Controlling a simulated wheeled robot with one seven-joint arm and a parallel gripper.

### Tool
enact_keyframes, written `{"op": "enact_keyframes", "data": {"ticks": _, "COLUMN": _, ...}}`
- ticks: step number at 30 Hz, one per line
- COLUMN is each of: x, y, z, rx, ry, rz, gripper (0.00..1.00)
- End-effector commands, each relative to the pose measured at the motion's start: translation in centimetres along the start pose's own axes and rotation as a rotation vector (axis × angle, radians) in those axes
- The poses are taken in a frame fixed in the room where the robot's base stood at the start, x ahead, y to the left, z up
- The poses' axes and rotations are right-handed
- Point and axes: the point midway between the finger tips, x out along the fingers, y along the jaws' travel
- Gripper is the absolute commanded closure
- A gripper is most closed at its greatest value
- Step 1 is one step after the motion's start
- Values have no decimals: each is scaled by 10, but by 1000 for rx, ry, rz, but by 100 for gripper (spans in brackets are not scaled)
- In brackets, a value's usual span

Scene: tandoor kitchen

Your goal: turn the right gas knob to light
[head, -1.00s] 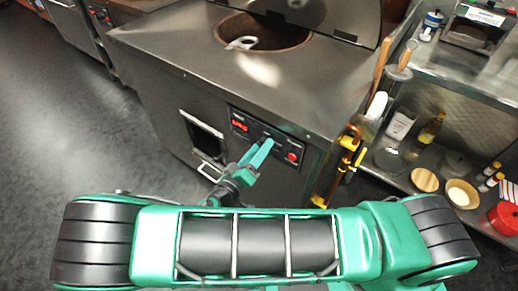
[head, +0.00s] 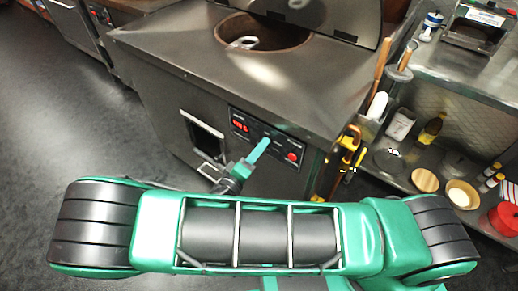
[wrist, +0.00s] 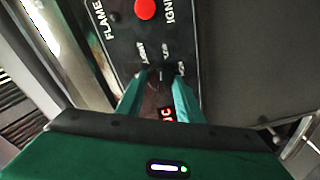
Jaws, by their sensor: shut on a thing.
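The black control panel (head: 255,130) is on the front of the steel tandoor. It also shows in the wrist view (wrist: 120,42), with a red button (wrist: 145,9), a red lit display (wrist: 166,114) and white lettering that reads partly as FLAME and IGNI. My gripper (wrist: 160,76) has its two teal fingertips against the panel, closed around a small dark gas knob (wrist: 161,74). The fingers mostly hide the knob, and its turn angle cannot be read. In the head view my gripper (head: 265,143) reaches the middle of the panel, left of the red button (head: 292,156).
The tandoor's steel top (head: 200,55) has a round open mouth (head: 255,38) with a raised lid behind. A framed opening (head: 203,138) with a handle is left of the panel. Tools hang at its right corner, beside shelves of jars and bowls. Floor at left is clear.

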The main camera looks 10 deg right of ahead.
Motion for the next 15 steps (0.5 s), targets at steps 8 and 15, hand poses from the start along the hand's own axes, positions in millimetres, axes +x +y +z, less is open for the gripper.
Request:
{"op": "enact_keyframes", "data": {"ticks": 8, "x": -1, "y": -3, "z": -1, "rx": -258, "ry": -17, "rz": -30, "gripper": 90}}
{"op": "enact_keyframes", "data": {"ticks": 15, "x": -1, "y": -3, "z": -2, "rx": -459, "ry": -30, "rz": -47, "gripper": 90}}
